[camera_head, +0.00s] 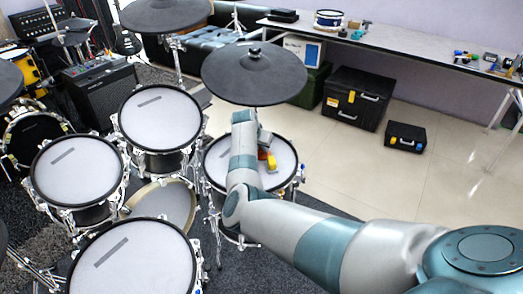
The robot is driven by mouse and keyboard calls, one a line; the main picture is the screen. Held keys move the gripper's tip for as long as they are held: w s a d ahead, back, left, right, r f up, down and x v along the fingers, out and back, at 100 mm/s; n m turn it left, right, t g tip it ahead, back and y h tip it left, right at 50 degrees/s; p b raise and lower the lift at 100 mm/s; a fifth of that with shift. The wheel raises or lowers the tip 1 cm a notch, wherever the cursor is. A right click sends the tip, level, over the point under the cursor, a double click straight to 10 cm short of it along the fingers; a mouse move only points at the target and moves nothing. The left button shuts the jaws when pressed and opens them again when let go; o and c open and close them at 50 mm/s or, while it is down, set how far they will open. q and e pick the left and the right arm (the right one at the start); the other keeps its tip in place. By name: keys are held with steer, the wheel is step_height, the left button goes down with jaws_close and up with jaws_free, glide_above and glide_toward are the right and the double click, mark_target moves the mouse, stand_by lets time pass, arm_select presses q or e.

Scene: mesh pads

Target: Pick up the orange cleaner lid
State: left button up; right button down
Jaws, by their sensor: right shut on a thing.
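My right arm reaches in from the lower right to a white drum (288,170) under a dark cymbal. My right gripper (265,150) is over this drum, small and partly hidden by my own wrist. It is shut on a small orange-red and yellow thing (270,162), which looks like the orange cleaner lid. The thing is at or just above the drum's head; I cannot tell whether it touches. Its exact shape and the fingertips are too small to make out. My left gripper is not in view.
The dark cymbal (254,74) hangs just behind my right gripper. Several other drums, such as the middle one (160,117), stand to the left. Black cases (357,97) lie on the floor below a long table (410,50).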

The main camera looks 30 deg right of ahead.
mark_target(261, 150)
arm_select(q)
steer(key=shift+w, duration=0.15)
arm_select(e)
steer(key=shift+r, duration=0.1)
